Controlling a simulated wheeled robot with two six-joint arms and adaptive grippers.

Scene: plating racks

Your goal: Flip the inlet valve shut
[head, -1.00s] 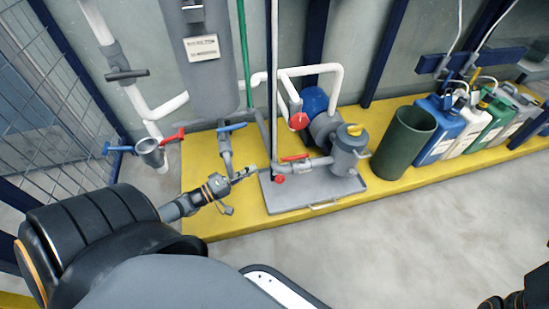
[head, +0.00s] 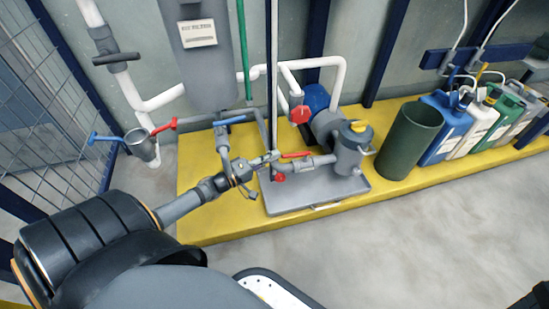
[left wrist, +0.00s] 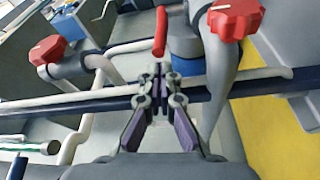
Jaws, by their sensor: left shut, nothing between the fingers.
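A red lever handle (head: 296,155) lies along the grey pipe beside the grey filter pot; I take it for the inlet valve, though no label shows. My left gripper (head: 270,158) is shut and empty, its tips close to the lever's left end. In the left wrist view the closed fingertips (left wrist: 159,76) stand just below a red lever (left wrist: 160,32), seemingly apart from it. The gripper partly hides the pipe at the lever's left end. My right gripper is not in view.
Red knobs (head: 299,114) and (head: 278,177) sit near the lever. A blue lever (head: 230,120) is on the pipe to the left. A grey tray (head: 330,195) carries the pump. A green bin (head: 408,140) and several jugs stand right. The floor in front is clear.

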